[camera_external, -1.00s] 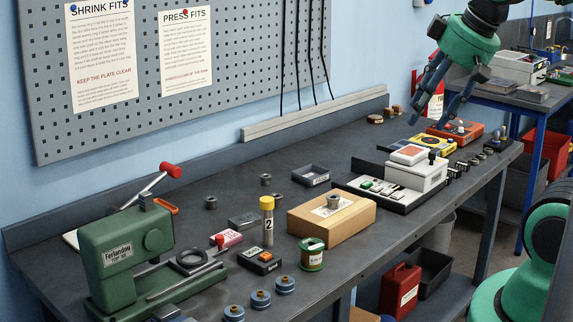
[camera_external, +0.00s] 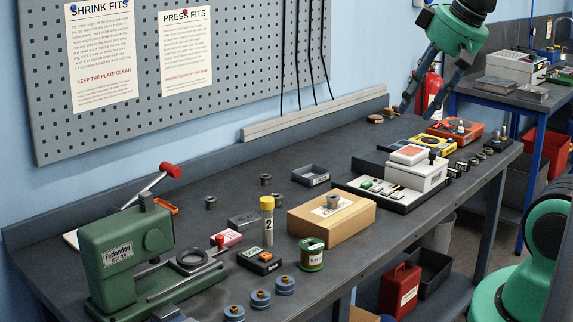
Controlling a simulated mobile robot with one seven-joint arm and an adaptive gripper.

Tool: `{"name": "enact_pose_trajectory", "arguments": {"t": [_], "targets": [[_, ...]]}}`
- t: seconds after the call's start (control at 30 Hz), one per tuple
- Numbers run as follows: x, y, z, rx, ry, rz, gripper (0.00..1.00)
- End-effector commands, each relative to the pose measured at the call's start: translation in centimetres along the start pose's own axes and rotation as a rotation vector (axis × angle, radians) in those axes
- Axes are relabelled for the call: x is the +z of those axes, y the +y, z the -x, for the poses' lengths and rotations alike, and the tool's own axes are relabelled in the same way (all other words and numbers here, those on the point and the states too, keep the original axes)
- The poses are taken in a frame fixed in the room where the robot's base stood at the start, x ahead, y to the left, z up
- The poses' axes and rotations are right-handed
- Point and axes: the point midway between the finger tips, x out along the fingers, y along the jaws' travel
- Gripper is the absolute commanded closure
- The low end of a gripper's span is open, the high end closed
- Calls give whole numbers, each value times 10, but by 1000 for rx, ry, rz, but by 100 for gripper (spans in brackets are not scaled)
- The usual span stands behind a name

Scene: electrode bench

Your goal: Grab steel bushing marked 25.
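Several small grey bushings stand on the bench. My gripper (camera_external: 416,110) hangs above the far right part of the bench, near the back wall, well away from these bushings. Its dark fingers are spread apart, with nothing seen between them.
A green press (camera_external: 125,245) stands at the left end. A white instrument (camera_external: 415,170) and an orange device (camera_external: 455,130) stand right. The bench's back middle is mostly clear.

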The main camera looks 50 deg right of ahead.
Motion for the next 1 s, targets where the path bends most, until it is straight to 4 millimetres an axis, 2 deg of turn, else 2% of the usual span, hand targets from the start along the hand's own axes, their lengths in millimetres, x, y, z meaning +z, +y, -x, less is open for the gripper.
{"name": "enact_pose_trajectory", "arguments": {"t": [0.23, 0.47, 0.77, 1.0], "targets": [[-58, -3, -2, -9, -16, -214, 62], [-116, -3, -15, -16, -31, -443, 62], [-187, 4, -43, -17, -50, -745, 62], [-241, 13, -74, -14, -65, -987, 62]]}}
